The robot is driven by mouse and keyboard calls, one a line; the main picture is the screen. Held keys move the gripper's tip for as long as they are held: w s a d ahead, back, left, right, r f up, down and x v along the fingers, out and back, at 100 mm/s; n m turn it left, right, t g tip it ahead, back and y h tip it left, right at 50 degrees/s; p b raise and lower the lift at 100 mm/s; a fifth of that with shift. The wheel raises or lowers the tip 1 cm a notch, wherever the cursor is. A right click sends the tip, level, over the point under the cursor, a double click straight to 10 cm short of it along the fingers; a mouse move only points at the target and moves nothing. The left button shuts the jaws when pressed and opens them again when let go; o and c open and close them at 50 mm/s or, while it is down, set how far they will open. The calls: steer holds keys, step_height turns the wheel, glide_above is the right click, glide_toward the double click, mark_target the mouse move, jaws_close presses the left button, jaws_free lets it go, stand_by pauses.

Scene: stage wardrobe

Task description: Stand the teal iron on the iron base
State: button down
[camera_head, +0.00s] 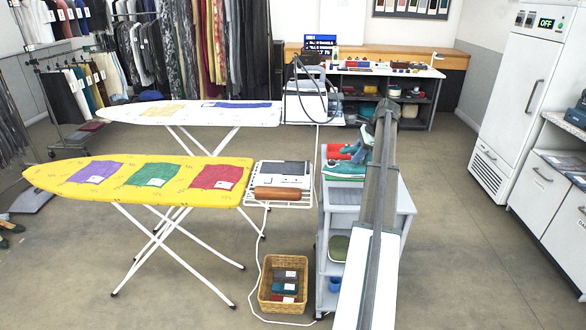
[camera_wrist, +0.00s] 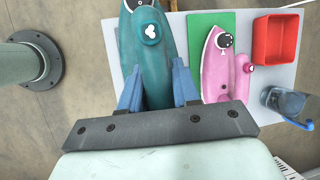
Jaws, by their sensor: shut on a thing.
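The teal iron (camera_wrist: 152,45) is between the two blue fingers of my gripper (camera_wrist: 157,88) in the wrist view, its nose pointing to the top. My gripper is shut on it. The iron looks larger than the pink iron beside it; I cannot tell whether it touches the surface below. In the head view my arm hides most of the gripper above the grey trolley (camera_head: 343,217). A white and grey flat unit (camera_head: 285,173) with a brown roll-like piece at its front sits on the rack at the yellow board's right end; it may be the iron base.
A pink iron (camera_wrist: 217,75) on a green mat (camera_wrist: 205,20), a red bin (camera_wrist: 275,48) and a clear blue jug (camera_wrist: 283,103) stand close right of my gripper. The yellow ironing board (camera_head: 120,198) is left of the trolley. A wicker basket (camera_head: 283,300) is on the floor.

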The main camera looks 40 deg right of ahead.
steer(key=w+a+n, duration=0.1)
steer(key=w+a, duration=0.2)
steer(key=w, duration=0.4)
steer(key=w+a+n+y, duration=0.1)
steer(key=w+a, duration=0.3)
steer(key=w, duration=0.3)
steer(key=w+a+n, duration=0.1)
steer(key=w+a, duration=0.2)
steer(key=w, duration=0.5)
steer(key=w+d+m+h, duration=0.1)
steer(key=w+d+m, duration=0.35)
steer(key=w, duration=0.45)
steer(key=shift+n, duration=0.35)
steer(key=shift+w+f, duration=0.1)
steer(key=shift+f, duration=4.6)
steer(key=c, duration=0.8)
jaws_free()
steer(key=shift+f, duration=0.1)
steer(key=v, duration=1.2)
